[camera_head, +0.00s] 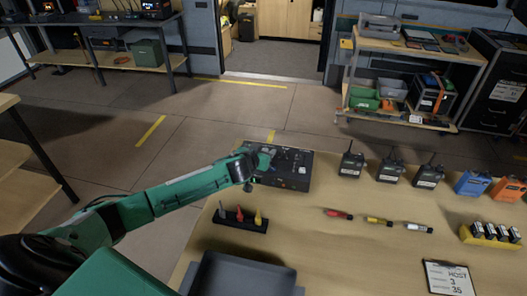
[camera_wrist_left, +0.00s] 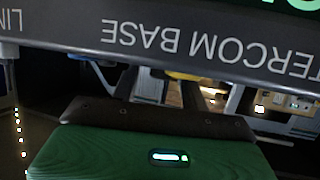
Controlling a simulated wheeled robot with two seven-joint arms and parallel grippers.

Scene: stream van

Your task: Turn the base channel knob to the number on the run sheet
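The intercom base (camera_head: 293,172) is a dark box at the back left edge of the wooden table. Its front, with upside-down "INTERCOM BASE" lettering (camera_wrist_left: 200,42), fills the top of the left wrist view. My left gripper (camera_head: 268,160) is over the left part of the box. Its green body is low in the wrist view, but the fingertips are largely hidden, so its opening cannot be told. I cannot make out the channel knob or its setting. The run sheet (camera_head: 447,279) is a clipboard at the front right, reading "HOST", "3" and "35". My right gripper is not in view.
Several radios (camera_head: 390,167) stand right of the base. A holder with coloured pieces (camera_head: 240,220) and a grey tray (camera_head: 245,275) are nearer me. Three coloured tools (camera_head: 378,220) lie mid-table. A battery rack (camera_head: 490,236) is at right. Bare table lies between them.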

